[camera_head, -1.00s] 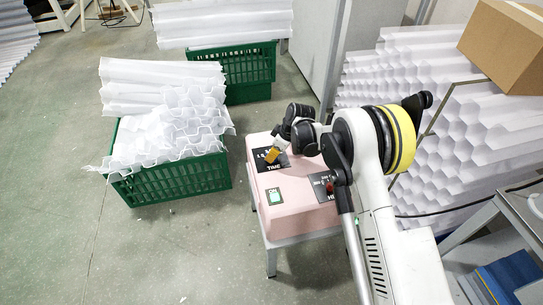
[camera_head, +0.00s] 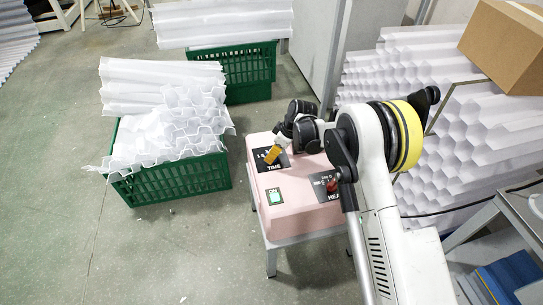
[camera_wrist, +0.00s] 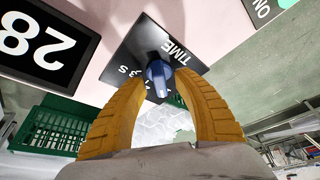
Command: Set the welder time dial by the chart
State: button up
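The pink welder (camera_head: 290,210) stands on a small grey stand. Its black TIME panel (camera_head: 269,166) is on top, partly hidden by my gripper (camera_head: 272,154). In the wrist view the blue-grey time dial (camera_wrist: 158,75) sits on the TIME panel (camera_wrist: 130,58), with the figures partly covered. My gripper (camera_wrist: 160,82) is open, its two yellow fingers on either side of the dial. I cannot tell whether they touch it. A black plate with a white 28 (camera_wrist: 38,38) is at the upper left. I cannot make out a chart.
The welder also has a HEAT panel (camera_head: 326,186) with a red knob and a green ON switch (camera_head: 274,196). A green crate (camera_head: 175,181) of white corrugated sheet stands left. Stacked honeycomb sheets (camera_head: 460,110) and a cardboard box (camera_head: 508,45) are right.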

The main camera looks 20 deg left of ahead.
jog(key=v, duration=1)
jog(key=shift+r, duration=0.3)
jog(key=shift+d, duration=0.15)
jog(key=s+d+r+m+t+h, duration=0.15)
jog(key=s+d+r+m, duration=0.3)
jog(key=d+r, duration=0.55)
jog(key=s+d+r+m+t, duration=0.2)
jog(key=s+d+r+m, duration=0.25)
jog(key=d+r, duration=0.65)
jog(key=s+d+m+t+h, duration=0.1)
jog(key=s+d+m, duration=0.2)
jog(key=s+d, duration=0.4)
jog(key=s+d+m+t+h, duration=0.2)
jog(key=s+d+m, duration=0.2)
jog(key=s+d, duration=0.4)
jog(key=s, duration=0.6)
jog(key=shift+d+f, duration=0.2)
